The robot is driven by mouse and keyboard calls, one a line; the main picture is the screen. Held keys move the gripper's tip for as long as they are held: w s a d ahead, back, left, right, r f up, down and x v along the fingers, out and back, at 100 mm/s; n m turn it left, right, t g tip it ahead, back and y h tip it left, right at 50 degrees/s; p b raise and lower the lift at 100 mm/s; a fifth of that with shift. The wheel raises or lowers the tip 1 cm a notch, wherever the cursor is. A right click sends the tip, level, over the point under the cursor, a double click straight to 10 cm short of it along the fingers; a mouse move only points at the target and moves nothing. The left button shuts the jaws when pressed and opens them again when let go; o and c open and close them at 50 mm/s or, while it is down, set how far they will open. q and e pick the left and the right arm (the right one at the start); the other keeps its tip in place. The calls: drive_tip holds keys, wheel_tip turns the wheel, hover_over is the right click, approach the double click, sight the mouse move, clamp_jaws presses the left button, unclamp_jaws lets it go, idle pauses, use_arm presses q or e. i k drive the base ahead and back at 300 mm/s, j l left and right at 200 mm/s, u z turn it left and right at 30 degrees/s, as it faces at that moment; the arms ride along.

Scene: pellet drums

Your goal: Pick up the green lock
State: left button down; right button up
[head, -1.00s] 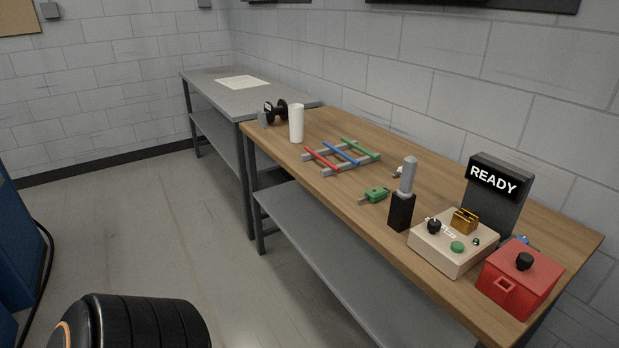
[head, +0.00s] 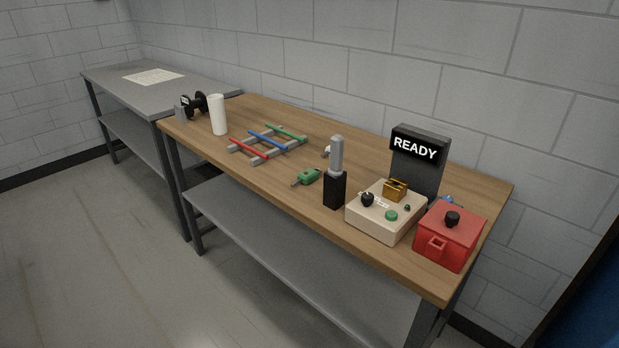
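The green lock (head: 309,176) lies on the wooden workbench (head: 270,187) near its front edge, left of a black holder with a grey-handled tool. A grey metal part sticks out from its left end. It is in plain view and nothing touches it from above. Neither of my grippers shows in the head view.
Right of the lock stand the black holder (head: 335,190), a beige control box (head: 384,222), a READY sign (head: 416,150) and a red box (head: 450,236). Left are a rack with coloured rods (head: 267,140) and a white cylinder (head: 218,115). Floor in front is clear.

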sight(307, 177)
drive_tip(key=i+j+z, duration=0.1)
drive_tip(key=j, duration=0.25)
drive_tip(key=i+j+z, duration=0.1)
drive_tip(key=i+j, duration=0.15)
drive_tip(key=i+j+z, duration=0.1)
drive_tip(key=j, duration=0.35)
drive_tip(key=i+j+z, duration=0.15)
drive_tip(key=j, duration=0.25)
drive_tip(key=i+j+z, duration=0.1)
drive_tip(key=j, duration=0.3)
drive_tip(key=i+j+z, duration=0.1)
drive_tip(key=i+j, duration=0.15)
drive_tip(key=j, duration=0.15)
